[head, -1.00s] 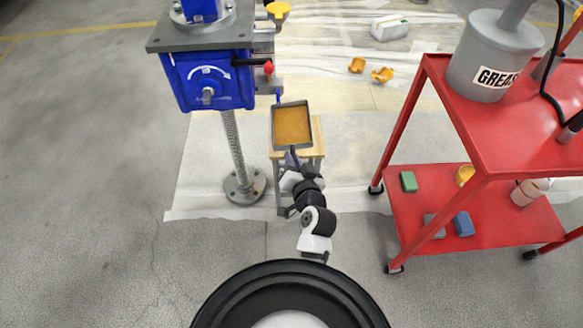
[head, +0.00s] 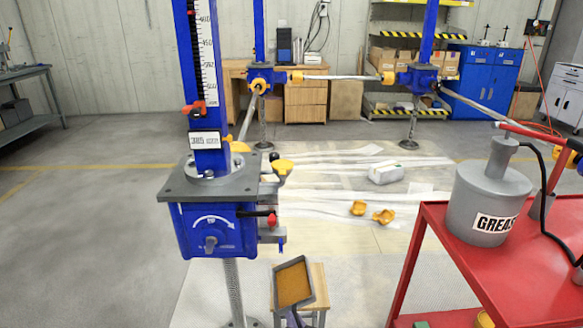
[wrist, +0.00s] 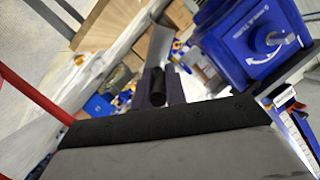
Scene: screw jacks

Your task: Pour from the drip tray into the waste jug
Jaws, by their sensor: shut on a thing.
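The drip tray (head: 275,288), a grey rectangular pan, holds an orange-brown fill (head: 293,284). It shows at the bottom of the head view, in front of the blue screw jack's lower right side and overlapping a wooden stool (head: 319,290). My gripper (wrist: 158,90) is shut on the tray's dark handle in the wrist view, with the grey tray wall (wrist: 160,45) beyond the fingers. In the head view the gripper is mostly cut off by the bottom edge. I cannot make out the waste jug in either current view.
The blue screw jack (head: 215,228) stands just left of the tray. A red cart (head: 530,275) with a grey grease can (head: 485,205) is at the right. Yellow caps (head: 383,216) and a white box (head: 386,172) lie on floor sheeting behind.

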